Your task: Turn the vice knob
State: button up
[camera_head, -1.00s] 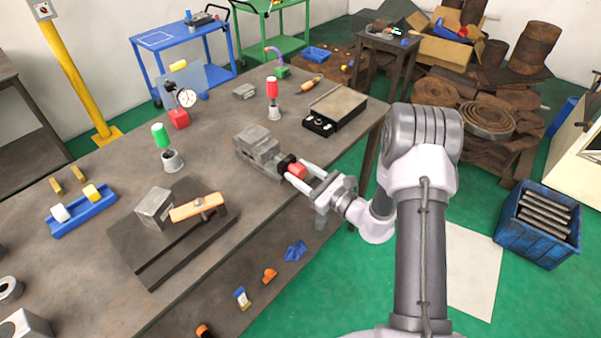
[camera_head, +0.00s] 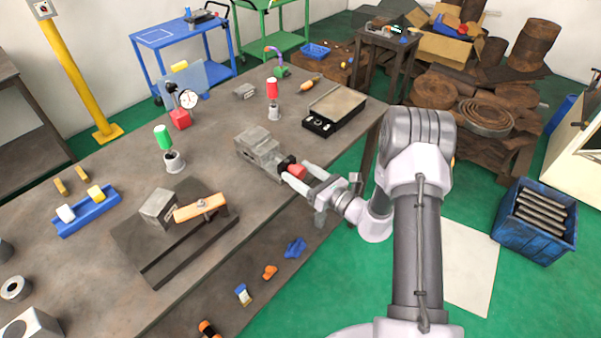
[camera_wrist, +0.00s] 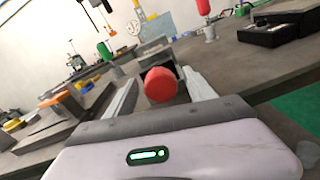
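The grey vice (camera_head: 257,149) stands on the right part of the workbench. Its red knob (camera_head: 297,170) faces my gripper, with a dark collar behind it. My gripper (camera_head: 302,174) is at the bench edge, its two pale fingers reaching toward the vice on either side of the knob. In the wrist view the round red knob (camera_wrist: 160,86) sits between the fingertips (camera_wrist: 158,80), with small gaps showing beside it, so the fingers look open. The knob hides part of the vice (camera_wrist: 155,52) there.
On the bench (camera_head: 95,275) are a red-handled stand (camera_head: 273,108), a black-and-grey box (camera_head: 335,110), a green-handled stand (camera_head: 163,138), and a clamped block on a dark plate (camera_head: 165,235). A blue crate (camera_head: 535,222) is on the floor right.

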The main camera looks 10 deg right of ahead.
jog(key=p+v, duration=0.2)
jog(key=v, duration=1.5)
jog(key=shift+s+p, duration=0.2)
jog(key=shift+p, duration=0.2)
